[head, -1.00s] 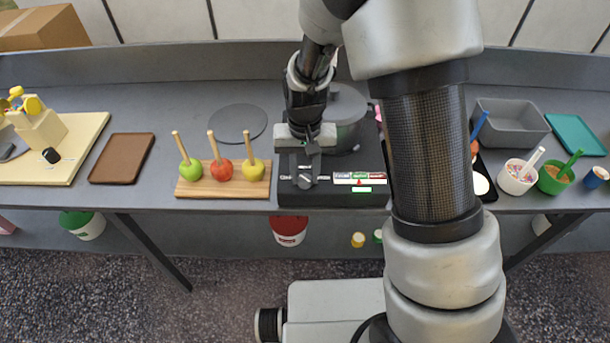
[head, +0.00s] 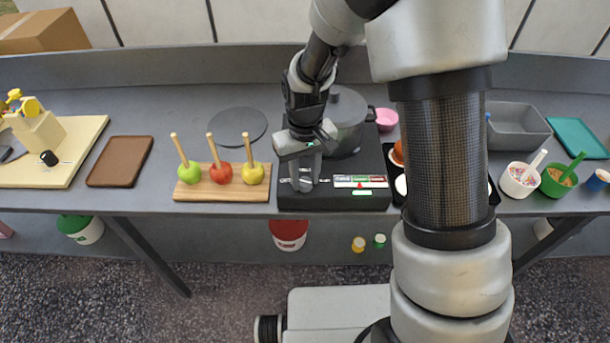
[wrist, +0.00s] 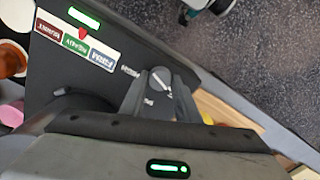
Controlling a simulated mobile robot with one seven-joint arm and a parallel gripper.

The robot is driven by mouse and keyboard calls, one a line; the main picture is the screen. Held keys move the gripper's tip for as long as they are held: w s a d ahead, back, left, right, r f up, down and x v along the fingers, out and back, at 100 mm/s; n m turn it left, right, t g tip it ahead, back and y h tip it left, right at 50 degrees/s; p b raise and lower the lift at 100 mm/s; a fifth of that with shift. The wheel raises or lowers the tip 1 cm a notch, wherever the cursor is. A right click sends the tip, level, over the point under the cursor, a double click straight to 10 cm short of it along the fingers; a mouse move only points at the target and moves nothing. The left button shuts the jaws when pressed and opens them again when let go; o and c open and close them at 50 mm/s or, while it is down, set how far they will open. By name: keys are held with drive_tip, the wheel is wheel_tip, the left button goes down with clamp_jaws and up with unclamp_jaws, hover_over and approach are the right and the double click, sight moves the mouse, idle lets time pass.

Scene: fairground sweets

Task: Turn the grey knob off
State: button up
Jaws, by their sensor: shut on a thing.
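The grey knob (wrist: 161,79) is on the front of a black hotplate (head: 335,200). It is round, with a pale pointer line, and printed words stand beside it. My gripper (head: 304,176) reaches down over the hotplate's front left. In the wrist view my gripper (wrist: 160,92) has one finger on each side of the knob and is shut on it. In the head view the fingers cover most of the knob. A green bar is lit on the hotplate's panel, near a red pointer and a strip of red, green and blue-grey labels.
A lidded grey pot (head: 345,120) stands on the hotplate behind my gripper. A wooden board (head: 225,190) with three apples on sticks is close on the left. A black tray (head: 398,213) and a pink bowl (head: 386,118) are on the right.

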sight(305, 181)
drive_tip(key=o, duration=1)
drive_tip(key=shift+o, duration=0.2)
wheel_tip(305, 181, up, 18)
drive_tip(key=shift+f+p, duration=0.25)
drive_tip(key=shift+p, duration=0.15)
